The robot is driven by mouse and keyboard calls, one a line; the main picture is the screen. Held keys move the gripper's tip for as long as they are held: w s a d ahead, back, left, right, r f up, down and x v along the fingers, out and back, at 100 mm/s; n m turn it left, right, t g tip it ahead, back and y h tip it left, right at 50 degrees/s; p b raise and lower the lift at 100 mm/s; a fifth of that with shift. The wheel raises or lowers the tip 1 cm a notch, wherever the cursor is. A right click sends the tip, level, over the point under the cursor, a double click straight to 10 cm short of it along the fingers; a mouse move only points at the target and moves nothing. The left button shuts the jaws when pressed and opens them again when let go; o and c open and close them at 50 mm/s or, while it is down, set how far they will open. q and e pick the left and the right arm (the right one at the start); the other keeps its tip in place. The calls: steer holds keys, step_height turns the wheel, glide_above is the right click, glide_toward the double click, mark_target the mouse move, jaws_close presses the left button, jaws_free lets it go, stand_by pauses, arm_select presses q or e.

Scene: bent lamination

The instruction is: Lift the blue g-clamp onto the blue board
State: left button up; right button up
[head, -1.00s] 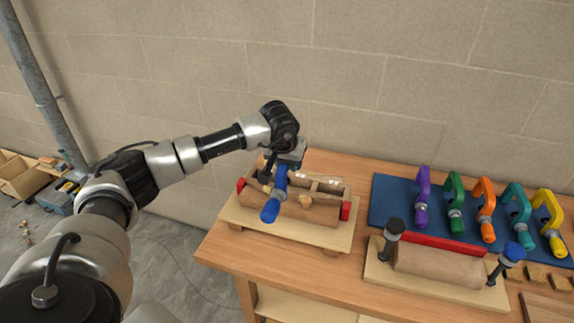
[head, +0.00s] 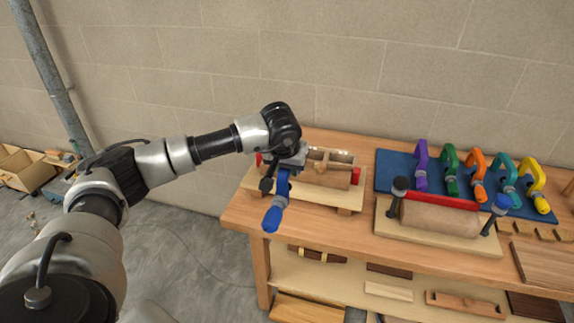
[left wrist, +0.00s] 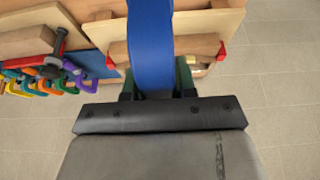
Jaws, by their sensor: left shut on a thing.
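The blue g-clamp (head: 277,205) hangs from my left gripper (head: 286,165), its handle end low, in front of the left wooden form with red ends. In the left wrist view the clamp's blue frame (left wrist: 151,45) runs up between the fingers of my left gripper (left wrist: 158,85), which are shut on it. The blue board (head: 392,176) lies at the back right of the bench and holds purple, green, orange, teal and yellow clamps. The board also shows in the left wrist view (left wrist: 95,62). My right gripper is not in view.
The left form (head: 335,179) sits on a pale base board on the workbench (head: 350,226). A second form (head: 438,219) with two upright clamps stands in front of the blue board. Wood pieces lie on the shelf (head: 390,292) below.

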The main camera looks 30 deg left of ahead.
arm_select(q)
steer(key=shift+w+r, duration=0.2)
steer(key=shift+r+p, duration=0.2)
steer(key=shift+p, duration=0.1)
steer(key=shift+r, duration=0.3)
steer(key=shift+w+r+p, duration=0.1)
steer(key=shift+r+p, duration=1)
steer(key=shift+r, duration=0.55)
steer(key=shift+a+r+p, duration=0.1)
steer(key=shift+r+p, duration=0.65)
steer(key=shift+r, duration=0.55)
steer(key=shift+w+r+p, duration=0.1)
steer(key=shift+r+p, duration=0.8)
steer(key=shift+r, duration=0.7)
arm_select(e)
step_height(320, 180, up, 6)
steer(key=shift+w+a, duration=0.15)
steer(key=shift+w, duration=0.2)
